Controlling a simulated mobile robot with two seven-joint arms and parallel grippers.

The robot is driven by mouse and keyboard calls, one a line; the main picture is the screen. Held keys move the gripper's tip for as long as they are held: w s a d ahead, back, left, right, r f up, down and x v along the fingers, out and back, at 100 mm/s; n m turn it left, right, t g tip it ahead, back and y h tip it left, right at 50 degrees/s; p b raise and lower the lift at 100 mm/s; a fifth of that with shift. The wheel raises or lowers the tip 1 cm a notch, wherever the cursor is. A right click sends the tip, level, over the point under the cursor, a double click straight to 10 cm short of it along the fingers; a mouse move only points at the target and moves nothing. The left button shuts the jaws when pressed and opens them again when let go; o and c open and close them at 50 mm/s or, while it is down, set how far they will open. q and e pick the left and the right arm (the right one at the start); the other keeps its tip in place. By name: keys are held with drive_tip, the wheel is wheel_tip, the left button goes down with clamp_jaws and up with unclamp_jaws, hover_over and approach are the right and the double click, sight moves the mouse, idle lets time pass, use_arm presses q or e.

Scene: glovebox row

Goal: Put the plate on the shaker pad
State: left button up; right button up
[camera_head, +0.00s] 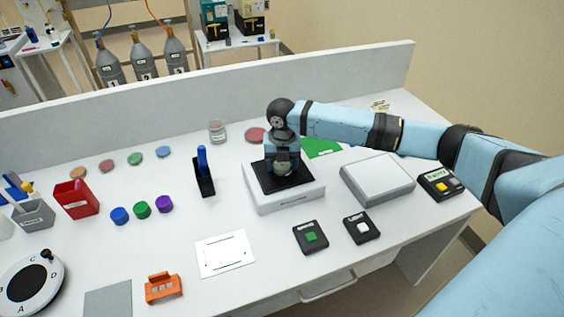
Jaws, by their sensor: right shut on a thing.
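The shaker (287,199) is a low white box with a black square pad (300,184) on top, standing right of the middle of the bench. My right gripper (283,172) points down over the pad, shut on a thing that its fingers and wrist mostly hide. Only a small pale greenish patch shows between the fingers, low over the pad; I take it for the plate. I cannot tell whether it touches the pad. My left gripper is out of view.
A grey-topped white box (378,179) stands right of the shaker. Two button boxes, green (311,237) and white (362,228), sit in front. A black holder with a blue pen (203,173) stands close on the left. A white marked sheet (225,254) lies bare in front.

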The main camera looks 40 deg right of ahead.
drive_tip(key=o, duration=0.9)
drive_tip(key=shift+f, duration=0.15)
wheel_tip(320, 180, up, 12)
drive_tip(key=shift+r+b, duration=0.2)
drive_tip(key=shift+b, duration=0.2)
